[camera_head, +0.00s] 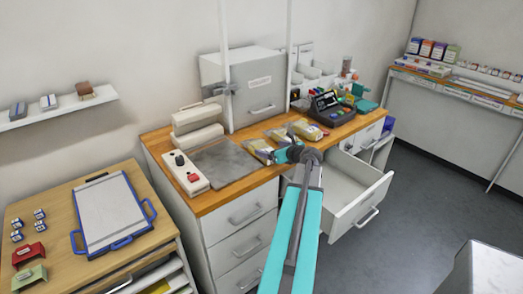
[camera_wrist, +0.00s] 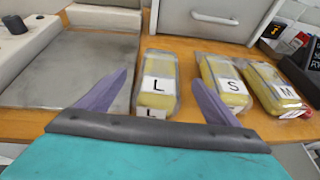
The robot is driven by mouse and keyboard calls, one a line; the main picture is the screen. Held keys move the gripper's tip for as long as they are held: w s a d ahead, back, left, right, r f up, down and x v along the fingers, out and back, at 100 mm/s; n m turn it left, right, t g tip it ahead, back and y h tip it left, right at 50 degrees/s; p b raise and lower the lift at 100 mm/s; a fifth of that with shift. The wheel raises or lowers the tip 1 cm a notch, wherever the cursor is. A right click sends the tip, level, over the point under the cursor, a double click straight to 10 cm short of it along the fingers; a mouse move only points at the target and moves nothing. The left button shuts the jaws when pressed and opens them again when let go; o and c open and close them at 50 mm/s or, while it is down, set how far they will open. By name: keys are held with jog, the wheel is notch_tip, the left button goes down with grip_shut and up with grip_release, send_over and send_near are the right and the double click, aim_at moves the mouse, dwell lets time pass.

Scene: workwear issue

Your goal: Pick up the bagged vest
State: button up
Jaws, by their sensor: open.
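Three yellow vests in clear bags lie in a row on the wooden counter. In the wrist view, the bag labelled L (camera_wrist: 157,85) is left of centre, the bag labelled S (camera_wrist: 226,84) is to its right, and the bag labelled M (camera_wrist: 272,88) is furthest right. My gripper (camera_wrist: 161,84) is open, its two purple fingers apart. The L bag shows between the fingers, beyond the palm; I cannot tell whether they touch it. In the head view, my gripper (camera_head: 282,156) is over the counter beside the nearest bag (camera_head: 259,149), partly hiding the bags.
A grey plate (camera_head: 225,162) and a white sealer-like device (camera_head: 186,172) are on the counter at left. A grey cabinet (camera_head: 245,87) stands behind the bags. A dark terminal (camera_head: 330,106) is at right. An open drawer (camera_head: 357,190) juts out below the counter.

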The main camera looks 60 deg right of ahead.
aim_at(263, 146)
jog(key=shift+x, duration=1.4)
jog(key=shift+w+p, duration=0.1)
jog(key=shift+p, duration=0.2)
jog(key=shift+p+x, duration=0.9)
jog(key=shift+x, duration=1)
jog(key=shift+w+d+f, duration=0.25)
jog(key=shift+w+d, duration=0.05)
jog(key=shift+w, duration=0.2)
jog(key=c, duration=1.2)
jog(key=shift+r, duration=0.2)
